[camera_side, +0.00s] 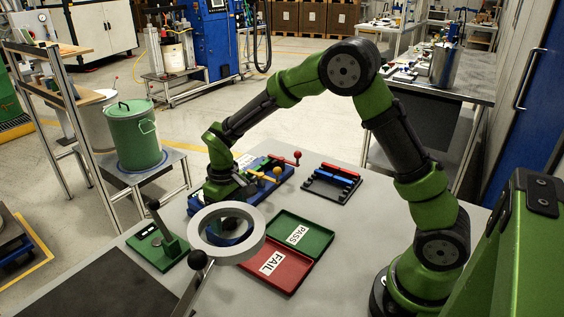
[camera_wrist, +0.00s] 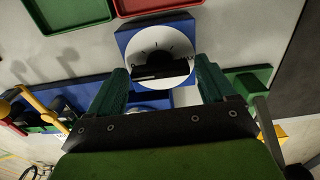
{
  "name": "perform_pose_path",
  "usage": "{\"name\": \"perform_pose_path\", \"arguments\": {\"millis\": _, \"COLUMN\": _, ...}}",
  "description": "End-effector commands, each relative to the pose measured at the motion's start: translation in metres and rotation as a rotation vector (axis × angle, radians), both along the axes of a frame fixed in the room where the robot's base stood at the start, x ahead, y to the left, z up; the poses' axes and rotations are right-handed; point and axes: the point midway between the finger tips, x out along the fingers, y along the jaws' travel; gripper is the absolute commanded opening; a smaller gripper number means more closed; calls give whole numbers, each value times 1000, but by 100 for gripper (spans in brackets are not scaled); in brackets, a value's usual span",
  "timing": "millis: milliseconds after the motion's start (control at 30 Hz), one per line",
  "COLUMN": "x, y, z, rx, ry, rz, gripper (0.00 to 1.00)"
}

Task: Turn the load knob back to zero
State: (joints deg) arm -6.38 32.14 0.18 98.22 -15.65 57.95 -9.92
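The load knob (camera_wrist: 162,72) is a dark bar across a white round dial (camera_wrist: 154,45) with black tick marks, on a blue block (camera_wrist: 126,36). In the wrist view the bar lies nearly level, slightly tilted. My gripper (camera_wrist: 160,72) is open, its two green fingers apart at the lower left and lower right of the dial. I cannot tell whether either finger touches the knob; a gap shows between them. In the side view my gripper (camera_side: 222,192) is low over the table, and a ring magnifier partly covers the area in front of it.
The ring magnifier (camera_side: 254,221) stands in front. A red FAIL tray (camera_side: 285,282) and green PASS tray (camera_side: 318,233) lie to its right. A green lever stand (camera_side: 150,252) is at left. A blue fixture with red and yellow handles (camera_side: 272,172) sits behind my gripper.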

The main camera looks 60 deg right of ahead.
Motion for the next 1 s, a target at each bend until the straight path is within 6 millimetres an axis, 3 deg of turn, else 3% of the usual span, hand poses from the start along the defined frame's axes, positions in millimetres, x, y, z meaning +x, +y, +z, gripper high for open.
{"name": "perform_pose_path", "arguments": {"millis": 67, "x": 0, "y": 0, "z": 0, "rx": 0, "ry": 0, "rz": -1, "gripper": 96}}
{"name": "perform_pose_path", "arguments": {"millis": 467, "x": 1, "y": 0, "z": 8, "rx": 0, "ry": -3, "rz": -3, "gripper": 96}}
{"name": "perform_pose_path", "arguments": {"millis": 567, "x": 1, "y": 0, "z": 24, "rx": 1, "ry": -5, "rz": -3, "gripper": 96}}
{"name": "perform_pose_path", "arguments": {"millis": 1000, "x": 1, "y": 0, "z": 128, "rx": 0, "ry": -5, "rz": -3, "gripper": 96}}
